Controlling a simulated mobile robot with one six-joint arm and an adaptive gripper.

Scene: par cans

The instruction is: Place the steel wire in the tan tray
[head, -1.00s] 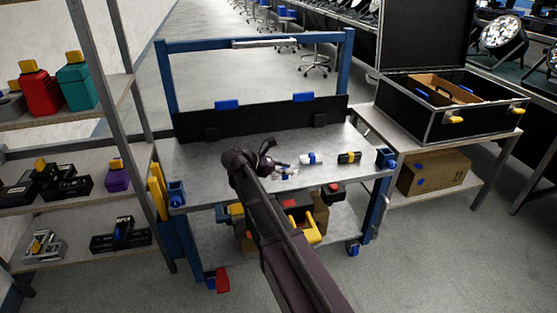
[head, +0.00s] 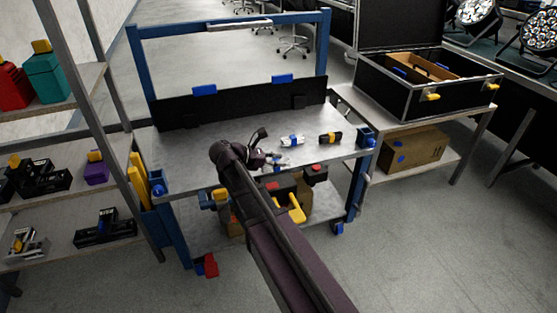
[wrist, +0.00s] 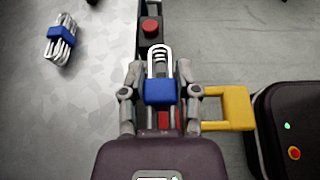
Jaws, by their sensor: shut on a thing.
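A pale grey wire bundle with a blue band, which looks like the steel wire (wrist: 160,92), is upright between the fingers of my gripper (wrist: 160,88) in the wrist view. The fingers are shut on it. In the head view my gripper (head: 272,160) is over the near edge of the cart top, and my arm hides part of it. The tan tray (head: 420,66) sits inside the open black case at the right, well away from my gripper.
A similar pale bundle with a blue band (head: 292,140) and a black bundle with a yellow band (head: 330,138) lie on the cart top (head: 190,160). The black case (head: 390,93) stands on a side table. A shelf rack (head: 125,140) stands at the left.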

